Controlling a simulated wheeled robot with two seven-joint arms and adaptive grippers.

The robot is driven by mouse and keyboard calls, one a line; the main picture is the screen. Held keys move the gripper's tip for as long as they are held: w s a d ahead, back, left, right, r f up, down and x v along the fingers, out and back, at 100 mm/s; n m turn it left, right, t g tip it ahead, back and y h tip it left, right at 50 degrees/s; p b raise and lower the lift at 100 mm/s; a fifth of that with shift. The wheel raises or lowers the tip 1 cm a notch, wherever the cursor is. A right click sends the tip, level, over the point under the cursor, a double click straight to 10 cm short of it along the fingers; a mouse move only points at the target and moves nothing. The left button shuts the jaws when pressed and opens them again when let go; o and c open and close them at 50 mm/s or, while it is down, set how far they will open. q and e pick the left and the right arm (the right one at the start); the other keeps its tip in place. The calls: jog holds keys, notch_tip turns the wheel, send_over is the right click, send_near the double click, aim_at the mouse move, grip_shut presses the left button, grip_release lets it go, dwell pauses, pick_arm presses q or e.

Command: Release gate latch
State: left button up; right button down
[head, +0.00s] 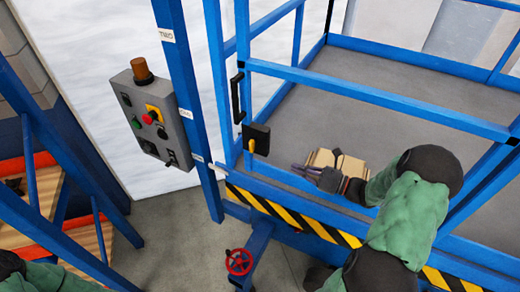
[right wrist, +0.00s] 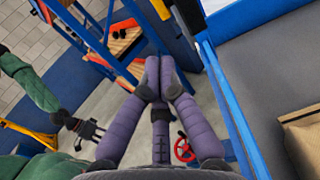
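The gate latch is a black box (head: 257,135) with a yellow lever (head: 252,146), mounted on the blue gate frame. My right gripper (head: 297,168) is to the right of and below the latch, apart from it, pointing left. In the right wrist view its purple fingers (right wrist: 160,66) come together at the tips with nothing seen between them. A yellow piece (right wrist: 161,8) at that view's top edge may be the lever. My left gripper (right wrist: 88,132) shows small in the right wrist view, its fingers apart and empty, away from the gate.
A black handle (head: 237,98) is on the gate post above the latch. A grey control box (head: 152,118) hangs on the left post. A cardboard box (head: 350,165) is on the platform behind my right gripper. A red handwheel (head: 239,262) is below. Orange-and-blue shelving (head: 45,160) stands left.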

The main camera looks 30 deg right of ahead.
aim_at(252, 152)
jog(key=shift+w+a, duration=0.1)
jog(key=p+x, duration=0.1)
jog(key=x, duration=1.2)
jog(key=shift+w+a, duration=0.25)
jog(key=shift+w, duration=0.05)
jog(key=shift+f, duration=0.1)
jog(key=shift+f+t+b, duration=0.1)
jog(key=shift+t+b, duration=0.3)
jog(key=shift+b, duration=0.35)
jog(key=shift+f+y+b, duration=0.1)
jog(key=shift+y+b, duration=0.2)
jog(key=shift+b, duration=0.05)
